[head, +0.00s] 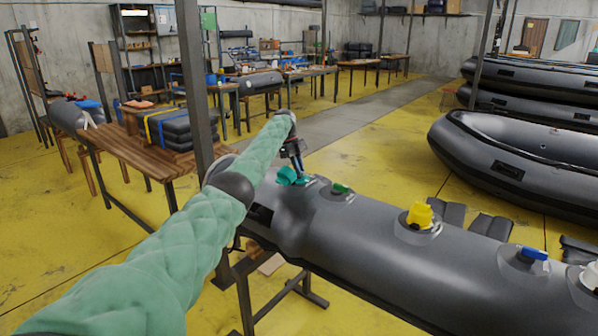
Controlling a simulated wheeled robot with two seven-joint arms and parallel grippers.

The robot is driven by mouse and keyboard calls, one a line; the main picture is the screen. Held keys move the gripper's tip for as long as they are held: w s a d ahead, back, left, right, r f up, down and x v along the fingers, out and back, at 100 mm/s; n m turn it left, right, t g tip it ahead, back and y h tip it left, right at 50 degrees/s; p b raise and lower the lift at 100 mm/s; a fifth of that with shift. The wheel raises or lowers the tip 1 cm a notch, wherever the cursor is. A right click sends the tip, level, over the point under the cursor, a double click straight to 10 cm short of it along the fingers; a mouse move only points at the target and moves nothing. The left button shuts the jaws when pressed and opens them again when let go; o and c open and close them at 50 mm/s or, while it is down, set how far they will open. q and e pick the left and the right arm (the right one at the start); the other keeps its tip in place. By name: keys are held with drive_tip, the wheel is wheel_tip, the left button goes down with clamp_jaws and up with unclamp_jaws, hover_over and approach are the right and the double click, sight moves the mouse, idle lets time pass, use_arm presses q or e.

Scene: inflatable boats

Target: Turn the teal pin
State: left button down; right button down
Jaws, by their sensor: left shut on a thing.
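The teal pin (286,176) sits at the far left end of a dark grey inflatable tube (375,245). My left arm, in a green padded sleeve, reaches in from the left. My left gripper (298,172) points down and is shut on the teal pin. Its fingertips are small in the view and partly cover the pin. My right gripper is not in view.
Along the tube stand a green pin (341,188), a yellow valve piece (420,215), a blue pin (534,254) and a white piece (592,277). A metal post (190,80) rises beside my left arm. A wooden table (135,150) stands left, and boats (520,150) lie right.

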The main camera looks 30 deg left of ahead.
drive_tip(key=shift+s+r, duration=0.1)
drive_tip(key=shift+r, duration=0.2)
use_arm(q)
drive_tip(key=c, duration=1.5)
unclamp_jaws()
